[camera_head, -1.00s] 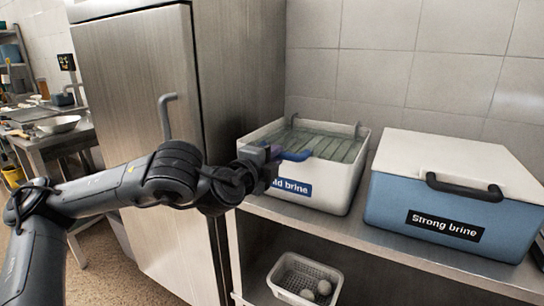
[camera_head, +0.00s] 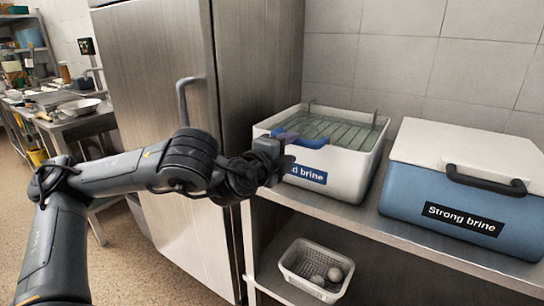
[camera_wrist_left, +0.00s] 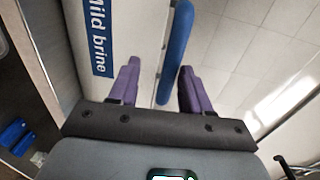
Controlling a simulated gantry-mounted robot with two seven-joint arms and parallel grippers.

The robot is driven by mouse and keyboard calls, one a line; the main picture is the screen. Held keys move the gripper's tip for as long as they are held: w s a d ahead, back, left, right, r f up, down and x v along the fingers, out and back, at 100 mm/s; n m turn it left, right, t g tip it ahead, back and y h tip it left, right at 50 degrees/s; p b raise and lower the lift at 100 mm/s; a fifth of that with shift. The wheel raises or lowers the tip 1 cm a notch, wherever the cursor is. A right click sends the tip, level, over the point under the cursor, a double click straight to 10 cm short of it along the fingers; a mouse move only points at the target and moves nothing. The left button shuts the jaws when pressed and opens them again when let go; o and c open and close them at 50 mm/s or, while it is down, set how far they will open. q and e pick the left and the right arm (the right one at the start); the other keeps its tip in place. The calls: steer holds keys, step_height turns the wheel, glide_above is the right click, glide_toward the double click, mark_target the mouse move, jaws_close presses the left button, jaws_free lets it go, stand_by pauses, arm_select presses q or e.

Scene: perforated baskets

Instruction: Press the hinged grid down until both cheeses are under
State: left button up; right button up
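The white tub (camera_head: 341,165) labelled "Mild brine" stands on the steel shelf. The grid (camera_head: 335,127) lies across its top, with liquid showing around its bars. I cannot make out any cheese under it. A blue handle (camera_head: 306,141) sticks out at the tub's front left. My left gripper (camera_head: 288,146) is at this handle. In the left wrist view its purple fingers (camera_wrist_left: 158,88) are open, with the blue handle (camera_wrist_left: 174,52) between them, nearer the right finger. I cannot tell whether they touch. My right gripper is not in view.
A blue tub (camera_head: 400,200) labelled "Strong brine", with a white lid (camera_head: 470,145) and dark handle, stands close on the right. A steel cabinet (camera_head: 150,80) stands left.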

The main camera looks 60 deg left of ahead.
arm_select(q)
steer(key=f+b+v, duration=0.1)
steer(key=b+v, duration=0.4)
steer(key=v, duration=0.4)
steer(key=shift+s+r+b, duration=0.25)
steer(key=shift+r+b, duration=0.1)
steer(key=shift+r, duration=0.1)
steer(key=shift+d, duration=0.1)
